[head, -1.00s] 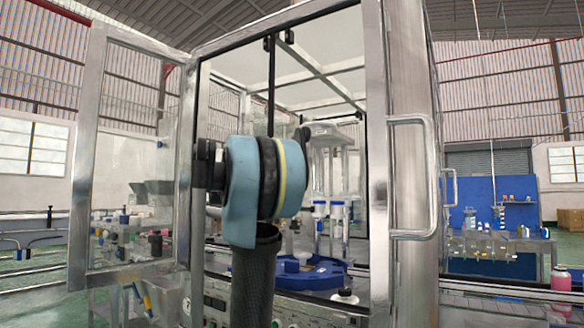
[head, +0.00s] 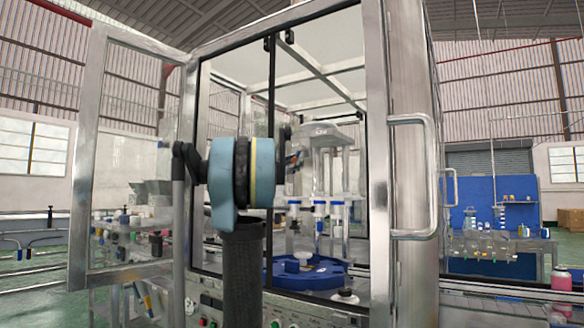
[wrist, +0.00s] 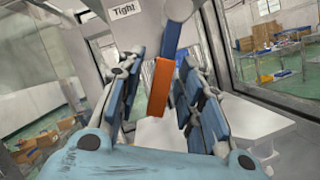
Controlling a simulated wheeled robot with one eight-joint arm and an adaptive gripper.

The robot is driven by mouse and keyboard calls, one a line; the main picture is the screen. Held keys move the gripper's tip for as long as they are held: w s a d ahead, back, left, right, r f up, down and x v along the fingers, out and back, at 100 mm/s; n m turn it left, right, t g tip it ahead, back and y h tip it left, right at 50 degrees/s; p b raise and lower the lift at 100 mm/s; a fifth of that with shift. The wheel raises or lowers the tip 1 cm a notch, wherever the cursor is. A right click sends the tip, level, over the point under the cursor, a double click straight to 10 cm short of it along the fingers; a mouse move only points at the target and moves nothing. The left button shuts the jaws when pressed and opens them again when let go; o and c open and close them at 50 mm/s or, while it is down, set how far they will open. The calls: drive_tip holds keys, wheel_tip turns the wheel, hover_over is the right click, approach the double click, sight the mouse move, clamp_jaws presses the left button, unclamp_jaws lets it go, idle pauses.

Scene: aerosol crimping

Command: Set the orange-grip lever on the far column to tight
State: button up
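The lever's orange grip (wrist: 159,88) hangs from a blue lever arm (wrist: 176,30) in the wrist view, slightly tilted. A "Tight" label (wrist: 123,11) is on the pale column face, up and left of the grip. My gripper (wrist: 161,66) is open, with one blue-padded finger on each side of the orange grip. In the head view my arm hides most of my gripper and the lever, beside the pale column head (head: 328,134).
The metal-framed enclosure (head: 376,150) surrounds the machine, with its glass door (head: 92,150) swung open at left. A blue round turntable (head: 306,276) with white-topped parts sits below the column. A metal door handle (head: 433,180) sticks out at right.

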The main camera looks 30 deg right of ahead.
clamp_jaws()
drive_tip(key=shift+w+a+r+m+g, duration=0.15)
drive_tip(key=shift+w+m+g, duration=0.1)
drive_tip(key=shift+m, duration=0.3)
drive_tip(key=shift+w+a+r+m+g, duration=0.1)
drive_tip(key=shift+m+g, duration=0.15)
drive_tip(key=shift+m, duration=0.3)
unclamp_jaws()
